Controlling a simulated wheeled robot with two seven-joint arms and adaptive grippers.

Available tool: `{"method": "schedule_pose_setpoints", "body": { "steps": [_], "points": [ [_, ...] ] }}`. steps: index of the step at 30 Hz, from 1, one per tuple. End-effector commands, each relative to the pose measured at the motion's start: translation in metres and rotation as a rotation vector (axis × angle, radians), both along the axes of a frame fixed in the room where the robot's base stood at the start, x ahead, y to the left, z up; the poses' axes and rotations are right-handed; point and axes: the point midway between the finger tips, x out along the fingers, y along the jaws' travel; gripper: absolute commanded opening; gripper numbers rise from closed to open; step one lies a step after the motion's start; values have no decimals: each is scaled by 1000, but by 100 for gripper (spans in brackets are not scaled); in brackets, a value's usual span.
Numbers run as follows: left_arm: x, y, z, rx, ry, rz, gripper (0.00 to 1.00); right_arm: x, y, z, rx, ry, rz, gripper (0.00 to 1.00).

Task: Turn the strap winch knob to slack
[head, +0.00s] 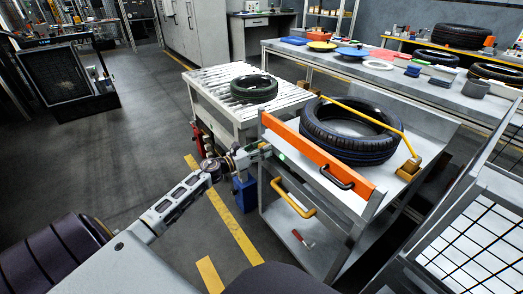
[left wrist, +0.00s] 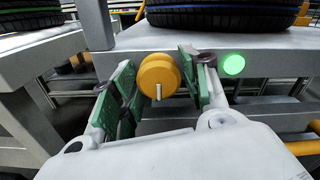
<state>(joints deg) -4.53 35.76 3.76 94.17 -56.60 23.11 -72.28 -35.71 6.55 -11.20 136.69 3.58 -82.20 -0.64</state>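The winch knob (left wrist: 158,76) is a round orange-yellow knob with a short white mark on its lower face, on the grey front edge of the tyre stand. My left gripper (left wrist: 162,80) is open, its green-padded fingers on either side of the knob. Whether a pad touches it is unclear. In the head view my left gripper (head: 258,152) reaches the left end of the stand's front, and the knob is hidden there. A lit green lamp (left wrist: 232,65) is right of the knob. The yellow strap (head: 365,113) crosses a large black tyre (head: 318,133). My right gripper is out of view.
An orange bar (head: 310,152) with a black handle runs along the stand's front; a yellow handle (head: 291,199) is below it. A roller conveyor (head: 205,78) with a smaller tyre (head: 254,88) stands behind to the left. A wire-mesh frame (head: 480,235) is at right.

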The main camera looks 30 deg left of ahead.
Motion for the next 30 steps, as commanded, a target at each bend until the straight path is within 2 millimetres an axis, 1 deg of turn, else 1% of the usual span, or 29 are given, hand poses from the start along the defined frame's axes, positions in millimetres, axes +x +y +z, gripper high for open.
{"method": "schedule_pose_setpoints", "body": {
  "steps": [1,6,7,19,23,27,30],
  "points": [
    [0,0,0,0,0,0,35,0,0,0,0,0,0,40],
    [0,0,0,0,0,0,13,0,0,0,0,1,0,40],
    [0,0,0,0,0,0,12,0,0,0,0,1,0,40],
    [0,0,1,-53,22,0,12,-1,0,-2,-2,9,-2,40],
    [0,-1,2,-107,44,0,12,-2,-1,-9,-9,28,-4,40],
    [0,-1,2,-188,79,0,12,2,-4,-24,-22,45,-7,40],
    [-1,-1,3,-257,108,0,12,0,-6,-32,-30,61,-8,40]
  ]
}}
